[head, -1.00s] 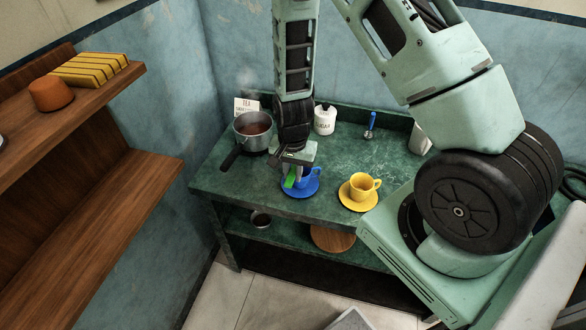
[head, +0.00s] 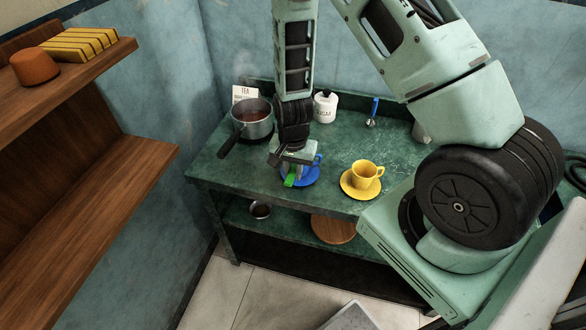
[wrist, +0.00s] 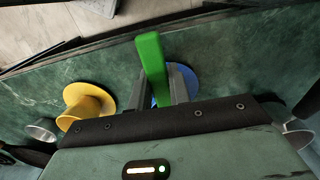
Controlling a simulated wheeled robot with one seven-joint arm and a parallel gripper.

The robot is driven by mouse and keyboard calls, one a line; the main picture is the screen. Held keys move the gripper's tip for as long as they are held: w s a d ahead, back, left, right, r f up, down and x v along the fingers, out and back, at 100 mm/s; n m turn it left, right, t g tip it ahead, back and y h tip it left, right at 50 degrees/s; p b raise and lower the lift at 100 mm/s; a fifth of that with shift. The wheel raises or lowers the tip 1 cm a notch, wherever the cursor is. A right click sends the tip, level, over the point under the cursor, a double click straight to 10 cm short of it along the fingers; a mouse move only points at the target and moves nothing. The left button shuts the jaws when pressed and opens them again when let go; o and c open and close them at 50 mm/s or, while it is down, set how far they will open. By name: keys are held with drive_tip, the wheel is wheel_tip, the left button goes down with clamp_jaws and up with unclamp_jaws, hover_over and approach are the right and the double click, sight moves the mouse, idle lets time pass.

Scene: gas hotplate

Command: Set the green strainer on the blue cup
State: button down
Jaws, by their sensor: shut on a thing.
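My gripper (head: 297,172) points down over the blue cup (head: 317,160) on its blue saucer (head: 311,176). It is shut on the green handle (head: 289,180) of the strainer. In the wrist view the green handle (wrist: 152,62) sticks out between the two fingers (wrist: 170,85), and the blue saucer (wrist: 186,82) shows just behind them. The strainer's bowl is hidden by my gripper, so I cannot tell whether it touches the cup. Most of the cup is hidden too.
A yellow cup (head: 363,172) on a yellow saucer (head: 349,187) stands to the right. A steaming pot (head: 254,127) of tea, a white sugar jar (head: 325,107) and a blue-handled utensil (head: 373,112) are farther back. The green table (head: 215,170) is clear at the front left.

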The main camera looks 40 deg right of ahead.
drive_tip(key=shift+f+b, duration=0.55)
drive_tip(key=shift+f, duration=0.35)
drive_tip(key=c, duration=1.2)
unclamp_jaws()
drive_tip(key=shift+c, duration=0.2)
wheel_tip(320, 180, up, 17)
drive_tip(key=b, duration=0.1)
drive_tip(key=s+a+r+n+y+b, duration=0.1)
drive_tip(key=s+a+r+n, duration=0.1)
drive_tip(key=s+a+n, duration=0.3)
drive_tip(key=s+a+r+n+b, duration=0.1)
drive_tip(key=a+r+n, duration=0.1)
drive_tip(key=a, duration=0.5)
drive_tip(key=s+a+r+n, duration=0.1)
drive_tip(key=s+a+n, duration=0.2)
drive_tip(key=s+n, duration=0.2)
drive_tip(key=s+a+r+n, duration=0.1)
drive_tip(key=s+a+n, duration=0.2)
drive_tip(key=s+n, duration=0.3)
drive_tip(key=s, duration=0.2)
drive_tip(key=shift+s+a+r+b, duration=0.3)
drive_tip(key=shift+s+b, duration=0.05)
drive_tip(key=shift+b, duration=0.05)
